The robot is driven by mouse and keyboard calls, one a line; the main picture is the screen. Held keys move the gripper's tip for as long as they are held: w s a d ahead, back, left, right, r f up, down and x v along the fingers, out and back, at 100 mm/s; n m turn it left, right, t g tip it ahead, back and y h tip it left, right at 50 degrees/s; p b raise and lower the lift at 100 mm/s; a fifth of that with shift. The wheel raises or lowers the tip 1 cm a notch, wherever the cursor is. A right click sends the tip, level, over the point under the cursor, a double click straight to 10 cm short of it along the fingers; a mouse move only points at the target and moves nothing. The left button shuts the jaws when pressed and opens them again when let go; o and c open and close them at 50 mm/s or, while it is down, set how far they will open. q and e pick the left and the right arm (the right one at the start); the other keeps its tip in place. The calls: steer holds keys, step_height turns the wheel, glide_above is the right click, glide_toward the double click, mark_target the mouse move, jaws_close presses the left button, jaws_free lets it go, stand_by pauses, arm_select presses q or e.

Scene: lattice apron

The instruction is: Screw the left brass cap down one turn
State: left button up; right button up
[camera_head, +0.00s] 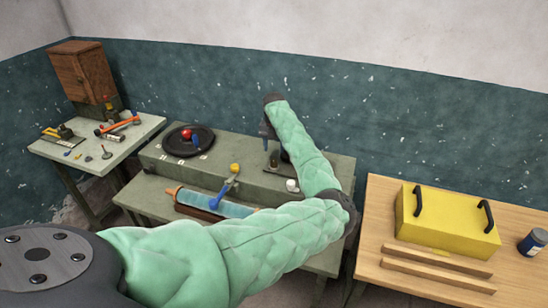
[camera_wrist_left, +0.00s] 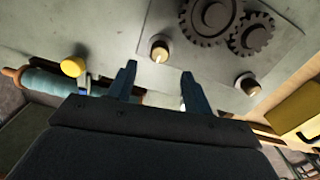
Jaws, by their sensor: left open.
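The left brass cap (camera_wrist_left: 160,48) is a short brass cylinder on the grey bench top in the left wrist view. A second brass cap (camera_wrist_left: 248,83) stands to its right. My left gripper (camera_wrist_left: 159,69) is open, its two dark blue fingers pointing toward the bench. The left cap appears between and just beyond the fingertips, with nothing held. In the head view my left gripper (camera_head: 266,134) hangs over the back of the bench. My right gripper is not in view.
Gears (camera_wrist_left: 212,16) lie behind the caps. A yellow box (camera_head: 440,225) stands on the right-hand wooden table.

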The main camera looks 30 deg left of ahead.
mark_target(274, 160)
arm_select(q)
step_height(274, 160, down, 4)
steer(key=shift+r+p, duration=0.25)
steer(key=shift+p, duration=0.7)
steer(key=shift+f+p, duration=0.4)
steer(key=shift+f, duration=1.05)
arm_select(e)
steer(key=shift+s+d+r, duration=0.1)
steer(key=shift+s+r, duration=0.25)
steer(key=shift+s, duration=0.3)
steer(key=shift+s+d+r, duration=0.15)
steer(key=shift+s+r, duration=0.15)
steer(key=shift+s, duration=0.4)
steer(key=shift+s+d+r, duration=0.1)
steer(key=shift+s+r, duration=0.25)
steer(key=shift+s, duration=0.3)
arm_select(q)
steer(key=c, duration=1)
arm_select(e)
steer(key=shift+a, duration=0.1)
